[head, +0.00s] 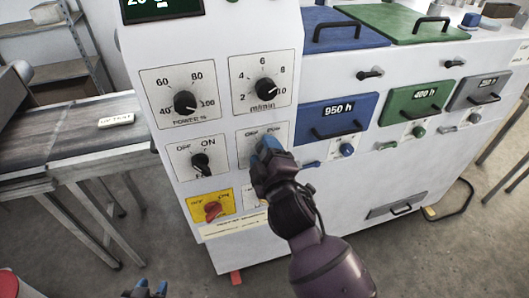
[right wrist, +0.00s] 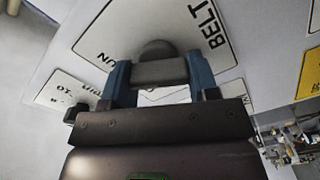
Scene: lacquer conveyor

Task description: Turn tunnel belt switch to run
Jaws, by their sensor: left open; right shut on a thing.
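The belt switch's dark knob (right wrist: 160,70) sits on a white plate (right wrist: 135,25) lettered "BELT" and, partly hidden, "RUN" in the right wrist view. The two blue fingers of my right gripper (right wrist: 159,80) are closed on both sides of the knob. In the head view my right gripper (head: 268,147) reaches the same plate (head: 244,146) on the machine front and hides the knob, so I cannot tell which mark it points to. My left gripper (head: 151,289) is open and empty at the bottom edge of the head view.
An ON/OFF knob (head: 201,162) is just left of the belt switch, with a red knob on yellow (head: 212,209) below it. Power (head: 185,102) and m/min (head: 267,89) dials are above. A conveyor (head: 75,138) stands left; drawers and doors lie right.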

